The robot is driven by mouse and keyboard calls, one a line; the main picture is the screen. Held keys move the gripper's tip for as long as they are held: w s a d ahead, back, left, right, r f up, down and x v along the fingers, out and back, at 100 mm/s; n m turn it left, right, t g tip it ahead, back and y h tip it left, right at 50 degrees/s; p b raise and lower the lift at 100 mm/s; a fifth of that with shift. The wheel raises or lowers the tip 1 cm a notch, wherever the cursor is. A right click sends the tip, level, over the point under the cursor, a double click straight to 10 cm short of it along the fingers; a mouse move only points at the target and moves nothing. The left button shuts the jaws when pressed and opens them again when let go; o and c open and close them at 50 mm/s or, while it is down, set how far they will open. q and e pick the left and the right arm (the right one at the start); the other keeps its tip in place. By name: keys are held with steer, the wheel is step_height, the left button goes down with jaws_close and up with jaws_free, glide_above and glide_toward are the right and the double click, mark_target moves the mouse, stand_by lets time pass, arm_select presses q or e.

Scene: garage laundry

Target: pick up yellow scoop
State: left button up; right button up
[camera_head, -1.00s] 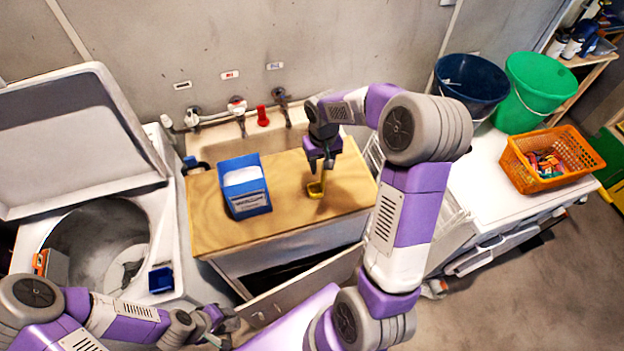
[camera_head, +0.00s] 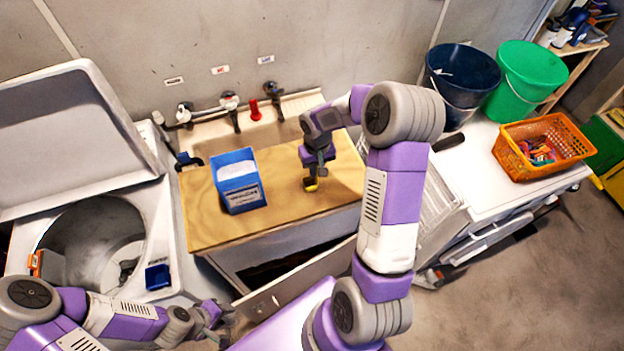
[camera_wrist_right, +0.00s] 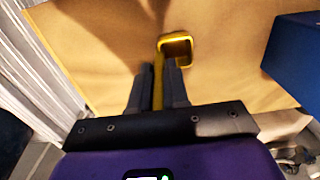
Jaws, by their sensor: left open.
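The yellow scoop (camera_head: 310,186) is at the wooden board (camera_head: 215,213) over the sink, right of the blue box. In the right wrist view its square cup (camera_wrist_right: 176,40) lies ahead of the fingertips and its handle (camera_wrist_right: 158,78) runs back between them. My right gripper (camera_head: 314,172) points down at the scoop, its fingers (camera_wrist_right: 157,80) close together on both sides of the handle. I cannot tell whether the scoop is clear of the board. My left gripper (camera_head: 217,317) is open and empty, low near the washer, far from the scoop.
A blue box (camera_head: 240,182) of white powder stands on the board, left of my right gripper. Taps (camera_head: 231,105) line the wall behind. An orange basket (camera_head: 540,145) and two buckets (camera_head: 525,85) are at right. The washer (camera_head: 165,215) is open at left.

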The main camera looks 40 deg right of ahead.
jaws_close()
steer(key=shift+r, duration=0.15)
step_height(320, 180, up, 10)
steer(key=shift+f, duration=0.1)
stand_by(0.3)
stand_by(0.4)
